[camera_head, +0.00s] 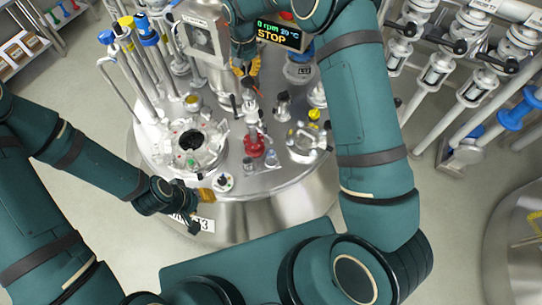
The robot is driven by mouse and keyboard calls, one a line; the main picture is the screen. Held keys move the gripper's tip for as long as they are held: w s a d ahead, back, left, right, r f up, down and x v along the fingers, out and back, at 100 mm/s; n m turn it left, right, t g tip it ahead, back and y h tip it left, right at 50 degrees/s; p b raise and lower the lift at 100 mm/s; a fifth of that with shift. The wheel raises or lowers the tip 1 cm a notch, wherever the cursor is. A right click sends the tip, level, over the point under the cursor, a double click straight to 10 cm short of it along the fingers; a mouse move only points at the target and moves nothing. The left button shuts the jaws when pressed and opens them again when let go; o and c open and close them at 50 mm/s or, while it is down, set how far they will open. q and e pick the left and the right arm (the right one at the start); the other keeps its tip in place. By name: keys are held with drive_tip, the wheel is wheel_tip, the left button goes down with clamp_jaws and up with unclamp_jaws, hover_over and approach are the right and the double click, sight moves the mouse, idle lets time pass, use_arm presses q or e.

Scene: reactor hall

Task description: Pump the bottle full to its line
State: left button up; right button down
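A round steel vessel lid (215,180) fills the middle of the head view. On it stands a red-based fitting (254,147) with a thin upright stem. Two small clear containers, one at its front left (248,165) and one at its front right (271,159), stand close by. I cannot tell which is the bottle, and no fill line or level can be made out. My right gripper (248,78) points down above the stem; its fingers are small and partly hidden, so its grip is unclear. My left gripper (199,212) is open and empty at the lid's front edge.
A display (279,35) reads 0 rpm, 20 °C, STOP. A clamped fitting (308,142) is on the right. Pipework (475,85) stands at far right. Floor left is clear.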

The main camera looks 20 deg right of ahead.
sight(247, 81)
drive_tip(key=shift+f, duration=0.15)
idle(0.4)
drive_tip(key=shift+f+b, duration=1.95)
drive_tip(key=shift+f, duration=1.6)
drive_tip(key=shift+r, duration=0.15)
drive_tip(key=shift+r+p, duration=2.4)
drive_tip(key=shift+r, duration=1.2)
drive_tip(key=shift+f, duration=0.25)
